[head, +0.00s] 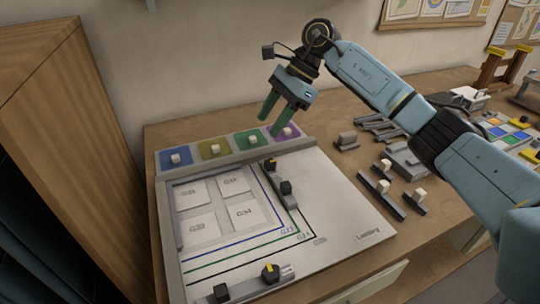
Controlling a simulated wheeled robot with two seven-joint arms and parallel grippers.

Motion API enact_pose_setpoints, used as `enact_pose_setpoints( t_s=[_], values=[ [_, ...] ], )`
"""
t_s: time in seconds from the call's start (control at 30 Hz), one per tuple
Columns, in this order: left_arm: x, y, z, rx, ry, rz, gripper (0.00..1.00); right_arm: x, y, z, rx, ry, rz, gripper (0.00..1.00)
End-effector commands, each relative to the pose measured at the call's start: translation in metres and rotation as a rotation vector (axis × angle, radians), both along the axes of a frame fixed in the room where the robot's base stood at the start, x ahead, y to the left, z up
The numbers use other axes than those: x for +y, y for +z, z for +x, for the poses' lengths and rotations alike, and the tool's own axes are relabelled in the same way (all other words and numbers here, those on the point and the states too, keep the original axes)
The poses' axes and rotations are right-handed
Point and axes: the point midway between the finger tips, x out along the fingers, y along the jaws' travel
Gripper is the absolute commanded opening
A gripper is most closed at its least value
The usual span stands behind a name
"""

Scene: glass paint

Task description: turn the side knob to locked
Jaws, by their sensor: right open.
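A white board (345,215) with a grey frame lies on the wooden table. A dark knob with a yellow mark (271,163) sits at the far end of the rail on the right side of the framed window. A similar dark knob with a yellow mark (269,271) sits on the front rail. I cannot read a locked mark beside either knob. My right gripper (271,122) is above the back of the board, over the coloured pads, its two green fingers apart and empty. It is apart from both knobs. My left gripper is out of view.
A dark block (286,187) stands on the side rail and another (221,292) on the front rail. Coloured pads with white knobs, such as the blue pad (174,160), line the back. Grey parts with white blocks (383,186) lie to the right. A wooden cabinet (75,140) stands left.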

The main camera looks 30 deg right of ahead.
Motion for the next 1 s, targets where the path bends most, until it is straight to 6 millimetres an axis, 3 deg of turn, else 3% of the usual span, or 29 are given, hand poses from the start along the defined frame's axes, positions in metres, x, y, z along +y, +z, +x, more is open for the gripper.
enact_pose_setpoints(
  t_s=[0.03,0.1,0.27,0.47,0.8,1.0],
  values=[
    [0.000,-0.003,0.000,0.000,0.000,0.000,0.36,-0.019,0.004,-0.001,0.011,0.005,-0.063,0.51],
    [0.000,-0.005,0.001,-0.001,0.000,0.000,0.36,-0.039,0.007,-0.005,0.034,0.012,-0.128,0.51],
    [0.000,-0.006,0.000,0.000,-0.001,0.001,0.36,-0.056,0.007,-0.010,0.061,0.020,-0.189,0.51],
    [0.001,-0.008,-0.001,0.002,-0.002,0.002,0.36,-0.045,-0.020,-0.011,0.064,0.024,-0.190,0.51],
    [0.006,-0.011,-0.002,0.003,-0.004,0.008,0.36,-0.017,-0.085,-0.011,0.063,0.023,-0.187,0.51],
    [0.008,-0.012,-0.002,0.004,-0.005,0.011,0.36,-0.008,-0.106,-0.010,0.061,0.021,-0.188,0.51]
  ],
)
